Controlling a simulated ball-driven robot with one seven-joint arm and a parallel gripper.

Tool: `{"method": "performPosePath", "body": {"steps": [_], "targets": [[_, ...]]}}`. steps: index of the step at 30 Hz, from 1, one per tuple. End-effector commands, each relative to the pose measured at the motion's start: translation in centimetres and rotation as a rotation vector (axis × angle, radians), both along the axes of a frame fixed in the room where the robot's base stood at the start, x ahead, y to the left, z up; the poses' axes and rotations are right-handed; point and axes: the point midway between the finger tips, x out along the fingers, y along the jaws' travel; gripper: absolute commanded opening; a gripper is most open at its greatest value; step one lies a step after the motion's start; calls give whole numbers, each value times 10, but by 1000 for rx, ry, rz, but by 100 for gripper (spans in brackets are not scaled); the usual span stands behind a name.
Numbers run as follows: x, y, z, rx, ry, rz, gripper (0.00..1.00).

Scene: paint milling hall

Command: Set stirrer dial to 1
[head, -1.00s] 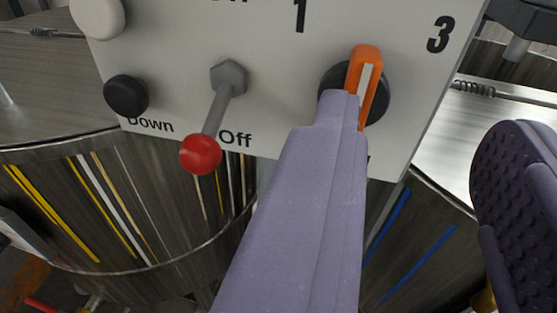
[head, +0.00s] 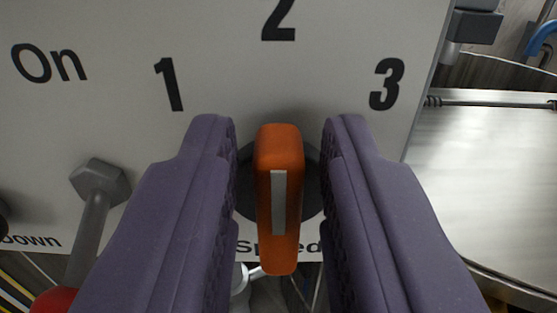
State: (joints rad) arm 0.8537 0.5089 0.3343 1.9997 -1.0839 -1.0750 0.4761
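The stirrer dial (head: 279,200) is an orange bar handle with a pale stripe on a dark round base, on a light grey panel (head: 330,60). Its bar stands nearly upright in the head view, its upper end toward the number 2 (head: 280,20). The 1 (head: 169,84) is up and left of it, the 3 (head: 386,84) up and right. My gripper (head: 280,130) is open, with one purple finger on each side of the bar. A narrow gap shows on both sides. The fingers partly hide the dark base and the "Speed" label below.
A grey toggle lever (head: 95,210) with a red knob (head: 54,300) is left of my left finger, below the "On" label. A shiny metal surface (head: 480,180) lies beyond the panel's right edge.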

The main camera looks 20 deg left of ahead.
Motion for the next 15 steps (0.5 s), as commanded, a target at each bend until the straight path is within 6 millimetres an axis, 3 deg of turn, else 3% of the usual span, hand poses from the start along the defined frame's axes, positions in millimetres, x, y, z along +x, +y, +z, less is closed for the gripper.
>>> {"method": "performPosePath", "body": {"steps": [1,3,15], "targets": [[0,0,0,0,0,0,16],[0,0,0,0,0,0,0],[-1,1,-1,-47,-16,0,0]]}}
